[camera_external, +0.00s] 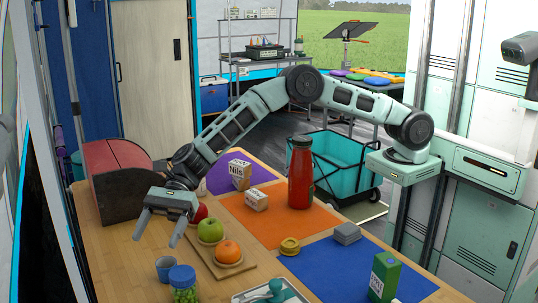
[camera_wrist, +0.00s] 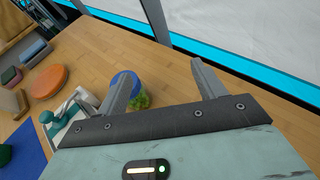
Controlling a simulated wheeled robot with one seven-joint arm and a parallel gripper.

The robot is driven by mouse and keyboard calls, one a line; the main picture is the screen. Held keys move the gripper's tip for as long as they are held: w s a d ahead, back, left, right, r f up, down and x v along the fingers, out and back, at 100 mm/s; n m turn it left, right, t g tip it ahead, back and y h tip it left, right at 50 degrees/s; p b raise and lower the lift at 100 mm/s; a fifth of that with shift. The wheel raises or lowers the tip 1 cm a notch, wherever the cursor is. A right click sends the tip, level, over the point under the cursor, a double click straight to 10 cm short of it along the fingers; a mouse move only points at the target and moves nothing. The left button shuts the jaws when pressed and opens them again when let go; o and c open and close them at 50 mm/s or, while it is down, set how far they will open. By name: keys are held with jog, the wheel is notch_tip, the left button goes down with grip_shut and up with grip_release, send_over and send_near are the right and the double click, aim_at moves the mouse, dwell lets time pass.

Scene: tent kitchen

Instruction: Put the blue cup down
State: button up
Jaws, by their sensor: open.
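The small blue cup (camera_external: 166,267) stands upright on the wooden table (camera_external: 115,262) near the front left, close beside a blue-lidded jar (camera_external: 183,285). My gripper (camera_external: 157,239) is open and empty. It hangs above the table, above and behind the cup in the external view, with its fingers apart from the cup. In the wrist view, the open fingers of my gripper (camera_wrist: 159,70) spread over bare wood, and the jar (camera_wrist: 139,100) shows partly behind the left finger. I cannot make out the cup in the wrist view.
A wooden board with a green apple (camera_external: 210,230) and an orange (camera_external: 228,251) lies right of my gripper. A red fruit (camera_external: 200,213) is beside it. A red bottle (camera_external: 300,175), small cartons (camera_external: 240,174) and a bread box (camera_external: 112,185) stand farther back. Bare wood lies left of the cup.

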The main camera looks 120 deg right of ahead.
notch_tip(320, 180, up, 12)
jog(key=s+f+m+t+h+p, duration=0.1)
jog(key=s+f+m+p, duration=0.1)
jog(key=s+p, duration=1.6)
jog(key=s+d, duration=0.1)
jog(key=s, duration=0.6)
jog(key=shift+s+f+t+h+p, duration=0.25)
jog(key=shift+f+t+h+p, duration=0.1)
jog(key=shift+t+h, duration=0.05)
